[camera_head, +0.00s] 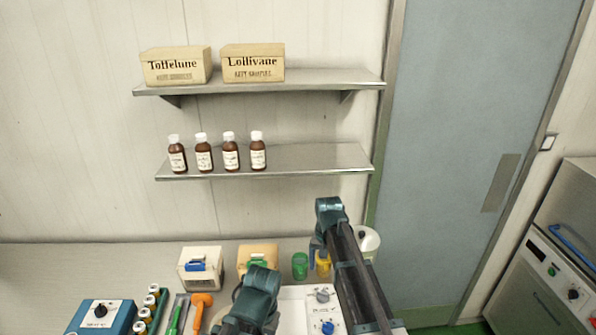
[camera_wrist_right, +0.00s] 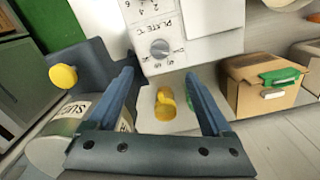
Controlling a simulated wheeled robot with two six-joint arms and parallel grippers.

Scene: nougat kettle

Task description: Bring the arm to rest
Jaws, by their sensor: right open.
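My right gripper (camera_head: 318,254) hangs downward over the far side of the white hotplate (camera_head: 293,312), near a green cup (camera_head: 300,266) and a yellow cup (camera_head: 323,268). In the right wrist view the right gripper (camera_wrist_right: 163,98) is open, its two fingers wide apart. The yellow cup (camera_wrist_right: 165,105) shows between the fingers, apart from both of them. The green cup is mostly hidden behind the right-hand finger. A teal link of my left arm (camera_head: 256,289) shows at the bottom middle; its fingers are not visible.
Boxes with a blue handle (camera_head: 200,268) and a green handle stand at the back. A blue device (camera_head: 100,315), several small jars and an orange tool (camera_head: 200,307) lie left. A shelf (camera_head: 310,160) holds several brown bottles; another above holds two cartons. A door is right.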

